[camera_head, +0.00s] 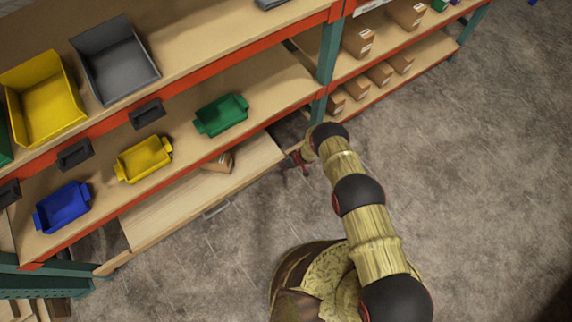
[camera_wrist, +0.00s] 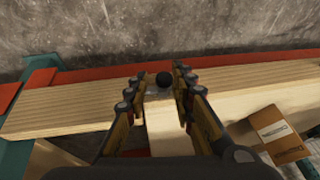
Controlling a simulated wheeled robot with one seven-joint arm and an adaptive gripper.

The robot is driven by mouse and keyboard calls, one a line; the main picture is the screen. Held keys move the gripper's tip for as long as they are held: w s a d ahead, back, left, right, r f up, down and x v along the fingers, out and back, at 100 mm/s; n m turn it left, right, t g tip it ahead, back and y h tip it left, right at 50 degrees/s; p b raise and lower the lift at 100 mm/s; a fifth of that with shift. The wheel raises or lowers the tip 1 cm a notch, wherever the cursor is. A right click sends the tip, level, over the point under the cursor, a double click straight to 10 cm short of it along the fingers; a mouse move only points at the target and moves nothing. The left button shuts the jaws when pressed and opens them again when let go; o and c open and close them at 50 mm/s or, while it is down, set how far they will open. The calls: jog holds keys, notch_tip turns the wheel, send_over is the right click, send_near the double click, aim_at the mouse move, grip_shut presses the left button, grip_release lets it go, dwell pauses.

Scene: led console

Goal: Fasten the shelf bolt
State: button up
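The shelf bolt appears to be the small round black head (camera_wrist: 163,79) in the wrist view, on a light metal piece at the shelf frame. My gripper (camera_wrist: 159,73) is open, with one finger on each side of the black head and a gap visible around it. I cannot tell whether the fingertips are level with the head or still short of it. In the head view my gripper (camera_head: 294,161) is small and partly hidden by my arm at the shelf's lower front edge, and the bolt cannot be made out there.
A wooden drawer (camera_head: 190,197) stands pulled out, with a cardboard box (camera_head: 218,163) in it. A green bin (camera_head: 222,115), yellow bin (camera_head: 143,159) and blue bin (camera_head: 63,207) sit on the shelf above. A green upright (camera_head: 328,60) stands near my gripper. The floor in front is clear.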

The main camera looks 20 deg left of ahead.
jog(key=shift+o, duration=1.3)
jog(key=v, duration=1.2)
